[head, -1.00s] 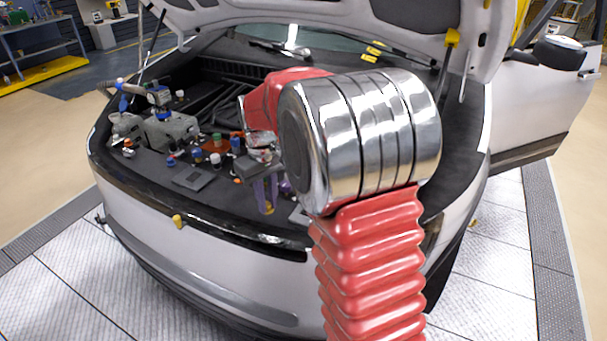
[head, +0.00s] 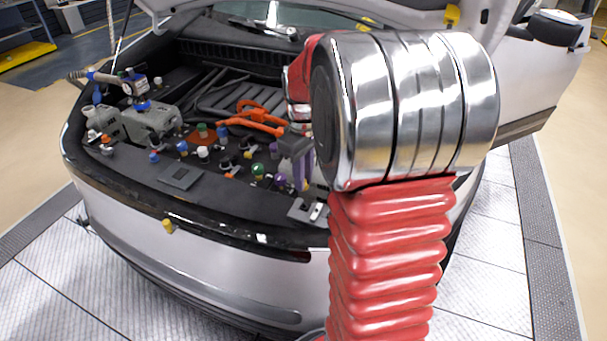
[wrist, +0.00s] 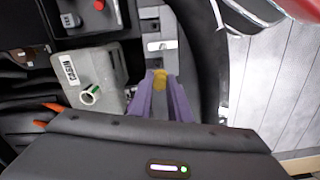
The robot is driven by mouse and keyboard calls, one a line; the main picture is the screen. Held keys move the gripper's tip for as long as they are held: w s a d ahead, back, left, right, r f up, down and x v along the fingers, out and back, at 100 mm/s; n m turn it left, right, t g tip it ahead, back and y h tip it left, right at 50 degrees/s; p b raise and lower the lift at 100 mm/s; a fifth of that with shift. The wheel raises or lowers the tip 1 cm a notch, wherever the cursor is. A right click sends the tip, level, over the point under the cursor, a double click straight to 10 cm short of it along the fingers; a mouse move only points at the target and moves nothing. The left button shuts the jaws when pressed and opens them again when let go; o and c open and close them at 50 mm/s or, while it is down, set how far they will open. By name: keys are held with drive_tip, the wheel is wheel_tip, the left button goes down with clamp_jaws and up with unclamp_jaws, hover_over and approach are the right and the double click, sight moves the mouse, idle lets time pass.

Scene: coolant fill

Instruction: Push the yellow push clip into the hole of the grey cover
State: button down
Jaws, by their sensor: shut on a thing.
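The yellow push clip (wrist: 160,79) is between the purple fingertips of my gripper (wrist: 161,92) in the wrist view. My gripper is shut on it. In the head view the purple fingers (head: 297,168) point down near the front edge of the engine bay, with the clip (head: 305,184) small at their tips. A light grey plate with an opening, apparently the grey cover (head: 300,211), lies just in front of the fingers. In the wrist view the plate (wrist: 161,45) shows just beyond the clip. I cannot tell the height gap between clip and plate.
A grey tank with an open green-rimmed neck (wrist: 90,95) stands left of the fingers in the wrist view. Several coloured caps and orange hoses (head: 252,118) crowd the bay. The raised hood (head: 380,5) is above.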

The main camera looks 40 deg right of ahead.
drive_tip(key=shift+s+d, duration=0.2)
drive_tip(key=shift+w+f, duration=0.1)
drive_tip(key=shift+f, duration=2.75)
drive_tip(key=shift+f, duration=1.05)
idle(0.3)
drive_tip(key=shift+r, duration=0.2)
drive_tip(key=shift+r, duration=0.35)
drive_tip(key=shift+r, duration=0.2)
idle(0.9)
drive_tip(key=shift+f, duration=0.7)
idle(0.7)
drive_tip(key=c, duration=1.6)
unclamp_jaws()
